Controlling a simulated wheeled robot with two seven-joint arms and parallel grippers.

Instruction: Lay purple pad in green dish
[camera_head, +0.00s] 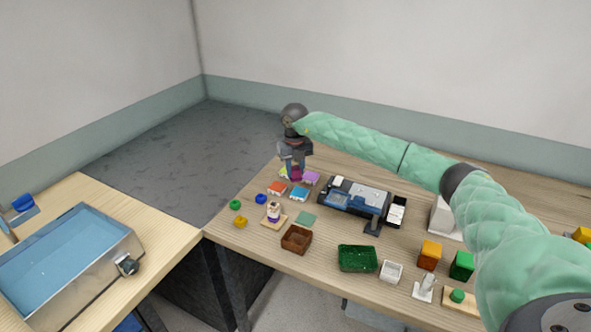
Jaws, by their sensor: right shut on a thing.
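The purple pad (312,178) is at the far left part of the right table, close under my right gripper (296,174). The gripper points down and is shut on the pad, at its left side; the exact contact is small and partly hidden, and I cannot tell whether the pad is off the table. A dark magenta patch shows at the fingertips. The green dish (357,258) stands near the table's front edge, to the right of a brown dish (296,239), and looks empty. My left gripper is not in view.
Orange (277,188), blue (299,194) and yellow (284,173) pads lie near the gripper. A figurine (273,212), a white dish (391,272) and colored blocks are nearby.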

